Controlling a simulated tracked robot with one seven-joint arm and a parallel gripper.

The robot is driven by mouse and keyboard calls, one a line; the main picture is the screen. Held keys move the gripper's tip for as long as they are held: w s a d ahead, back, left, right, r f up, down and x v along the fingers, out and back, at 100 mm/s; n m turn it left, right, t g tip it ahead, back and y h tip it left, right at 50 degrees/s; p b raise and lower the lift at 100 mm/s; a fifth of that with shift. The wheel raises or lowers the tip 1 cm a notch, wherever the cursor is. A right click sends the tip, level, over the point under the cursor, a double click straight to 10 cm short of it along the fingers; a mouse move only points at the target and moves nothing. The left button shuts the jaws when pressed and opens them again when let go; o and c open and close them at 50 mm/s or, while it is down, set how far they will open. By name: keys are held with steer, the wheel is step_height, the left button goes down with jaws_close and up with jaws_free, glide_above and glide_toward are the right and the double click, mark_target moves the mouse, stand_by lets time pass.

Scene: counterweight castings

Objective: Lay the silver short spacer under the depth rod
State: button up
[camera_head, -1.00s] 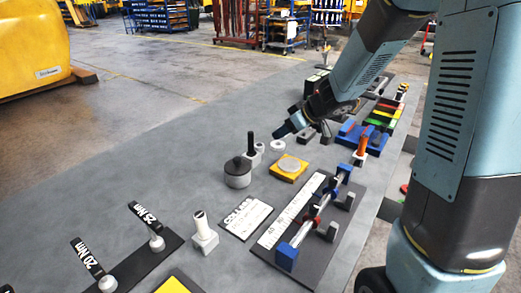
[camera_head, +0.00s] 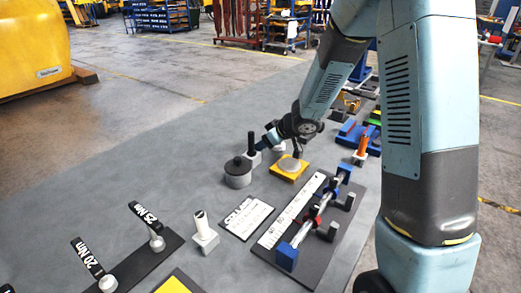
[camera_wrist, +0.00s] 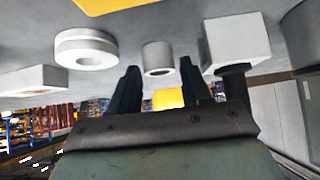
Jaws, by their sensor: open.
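My gripper (camera_head: 267,139) is open and low over the table, beside the grey block with an upright black rod (camera_head: 252,154). In the wrist view its two fingertips (camera_wrist: 158,68) point towards a small silver cylinder (camera_wrist: 158,56), which appears to be the short spacer. The cylinder lies ahead of the gap between the fingers, and nothing is seen gripped. The grey block (camera_wrist: 236,42) is just right of the fingers there, with its black rod running down. I cannot tell whether this is the depth rod. My gripper largely hides the cylinder in the head view.
A pale ring (camera_wrist: 86,48) lies left of the cylinder, with a flat block (camera_wrist: 32,80) beyond. A dark-topped grey cylinder (camera_head: 237,174) and a yellow plate with a silver disc (camera_head: 287,173) stand close by. A black fixture board (camera_head: 330,240) holds a silver shaft nearer.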

steer(key=shift+w+a+f, duration=0.25)
steer(key=shift+f, duration=0.1)
steer(key=shift+c, duration=0.3)
jaws_close()
steer(key=shift+r, duration=0.15)
